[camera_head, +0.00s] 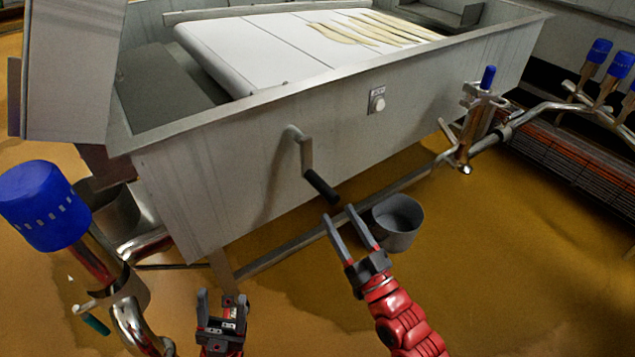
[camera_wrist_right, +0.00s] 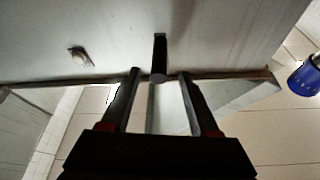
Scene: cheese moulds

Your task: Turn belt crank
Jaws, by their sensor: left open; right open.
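The belt crank (camera_head: 305,155) is a bent metal arm on the front wall of the steel trough, with a black handle (camera_head: 321,186) hanging down to the right. My right gripper (camera_head: 341,212) is open, with its fingertips just below the handle's lower end. In the right wrist view the handle (camera_wrist_right: 159,58) shows as a dark bar, in line with the gap between the two fingers (camera_wrist_right: 160,75). I cannot tell whether they touch it. My left gripper (camera_head: 222,296) is open and empty, low at the bottom left, well away from the crank.
The trough (camera_head: 400,115) holds a white belt (camera_head: 270,55) with pale strips (camera_head: 375,28) on it. A button (camera_head: 377,104) sits right of the crank. A grey bucket (camera_head: 398,225) stands behind my right gripper. Blue-capped pipework (camera_head: 42,205) stands at the left; more pipes (camera_head: 480,115) are at the right.

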